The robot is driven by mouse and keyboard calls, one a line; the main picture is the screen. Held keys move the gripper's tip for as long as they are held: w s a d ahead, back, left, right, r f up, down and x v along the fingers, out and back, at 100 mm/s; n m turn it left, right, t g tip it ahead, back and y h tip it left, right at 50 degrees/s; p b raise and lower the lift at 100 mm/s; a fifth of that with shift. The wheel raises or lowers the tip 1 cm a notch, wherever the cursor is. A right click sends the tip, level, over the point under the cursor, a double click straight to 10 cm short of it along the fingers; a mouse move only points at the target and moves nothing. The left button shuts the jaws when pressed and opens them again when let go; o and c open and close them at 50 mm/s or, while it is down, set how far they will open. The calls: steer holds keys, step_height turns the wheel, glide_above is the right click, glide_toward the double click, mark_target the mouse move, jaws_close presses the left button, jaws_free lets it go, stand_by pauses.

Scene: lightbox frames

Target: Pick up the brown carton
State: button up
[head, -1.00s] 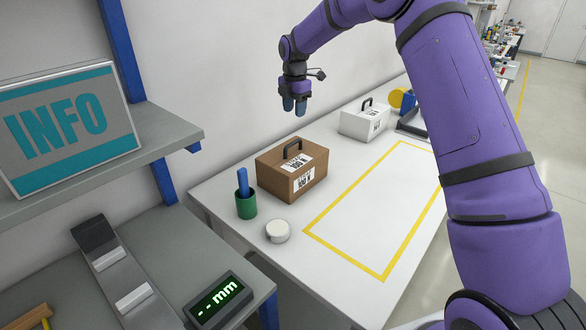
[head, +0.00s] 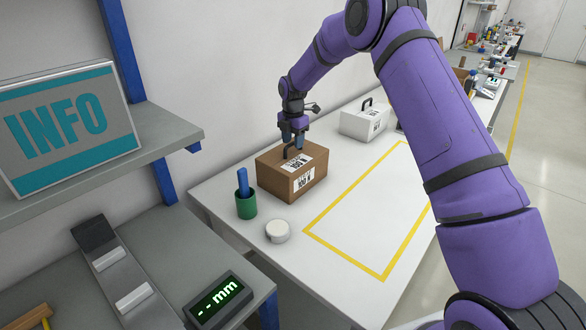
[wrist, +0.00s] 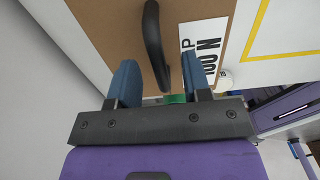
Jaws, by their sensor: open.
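The brown carton (head: 290,172) stands on the white table, with a black handle on top and white labels on its top and side. My gripper (head: 292,150) is open just above the carton, its blue fingertips at the handle. In the wrist view, the brown carton (wrist: 110,35) fills the area ahead of the fingers. Its black handle (wrist: 156,45) lies between the lines of the two open fingers of my gripper (wrist: 158,75). I cannot tell whether the fingers touch the handle.
A white carton (head: 364,121) with a handle stands behind. A green cup (head: 246,205) with a blue item and a round white object (head: 278,231) are in front of the brown carton. A yellow-outlined area (head: 365,215) on the table is clear. The wall is close on the left.

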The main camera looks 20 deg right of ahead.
steer(key=shift+f, duration=1.05)
jaws_close()
steer(key=shift+w+r, duration=0.1)
steer(key=shift+r, duration=0.05)
stand_by(0.5)
